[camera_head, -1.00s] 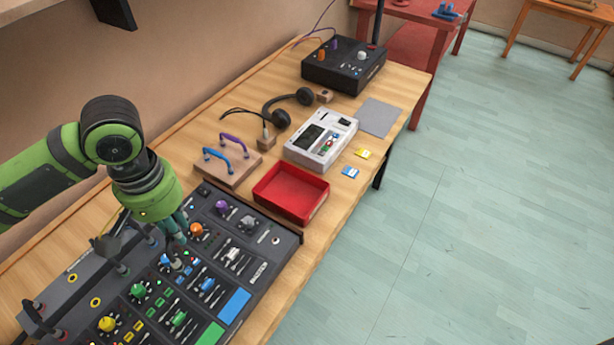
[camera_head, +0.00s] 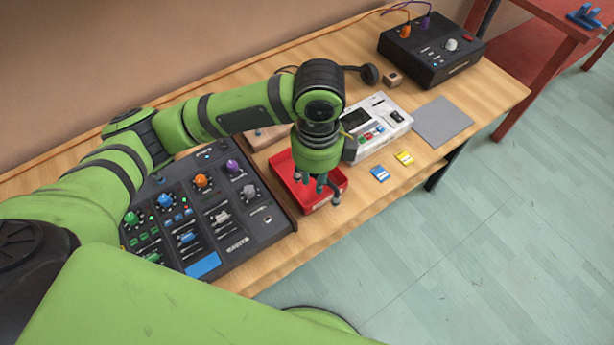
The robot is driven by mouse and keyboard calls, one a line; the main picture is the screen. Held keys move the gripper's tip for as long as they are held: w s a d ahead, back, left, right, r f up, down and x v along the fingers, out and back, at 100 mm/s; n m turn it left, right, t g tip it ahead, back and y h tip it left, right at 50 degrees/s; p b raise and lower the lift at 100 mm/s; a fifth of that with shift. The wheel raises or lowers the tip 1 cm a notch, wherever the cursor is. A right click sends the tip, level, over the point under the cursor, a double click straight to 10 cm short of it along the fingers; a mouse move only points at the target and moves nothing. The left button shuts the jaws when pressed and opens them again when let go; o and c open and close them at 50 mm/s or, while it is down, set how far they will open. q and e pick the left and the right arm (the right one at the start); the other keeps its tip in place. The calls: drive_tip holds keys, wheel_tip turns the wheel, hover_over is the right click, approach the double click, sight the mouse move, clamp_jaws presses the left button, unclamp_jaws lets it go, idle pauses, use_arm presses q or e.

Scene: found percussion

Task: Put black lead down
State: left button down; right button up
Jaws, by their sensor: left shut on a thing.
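My left gripper (camera_head: 321,187) points down over the red tray (camera_head: 308,206), with its fingers above the tray's inside. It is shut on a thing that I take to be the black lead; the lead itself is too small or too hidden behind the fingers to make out. The gripper and wrist cover the tray's back right part, and I cannot tell whether the fingers touch the tray floor. My right gripper is not in view.
The black mixer panel (camera_head: 262,235) with coloured knobs lies left of the tray. A black box (camera_head: 432,50) with plugged leads stands farther back.

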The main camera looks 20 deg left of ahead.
use_arm(q)
drive_tip(key=m, duration=0.1)
drive_tip(key=d+m, duration=0.1)
drive_tip(key=m, duration=0.1)
drive_tip(key=shift+s+d+f, duration=0.1)
drive_tip(key=shift+d+f, duration=0.15)
drive_tip(key=shift+d, duration=0.05)
drive_tip(key=shift+d+f+m, duration=0.1)
drive_tip(key=shift+f+m, duration=0.05)
drive_tip(key=shift+m, duration=0.15)
drive_tip(key=shift+w+a+f, duration=0.2)
drive_tip(key=shift+w+a, duration=0.05)
drive_tip(key=w+a+f+p, duration=0.1)
drive_tip(key=w+a+f, duration=0.1)
drive_tip(key=f, duration=0.1)
drive_tip(key=w+a+f+p, duration=0.1)
drive_tip(key=w+a+f, duration=0.1)
drive_tip(key=a+f, duration=0.1)
drive_tip(key=w+a+f+p, duration=0.2)
drive_tip(key=w+a+f, duration=0.1)
drive_tip(key=f, duration=0.1)
drive_tip(key=shift+w+f, duration=0.1)
drive_tip(key=shift+f, duration=0.2)
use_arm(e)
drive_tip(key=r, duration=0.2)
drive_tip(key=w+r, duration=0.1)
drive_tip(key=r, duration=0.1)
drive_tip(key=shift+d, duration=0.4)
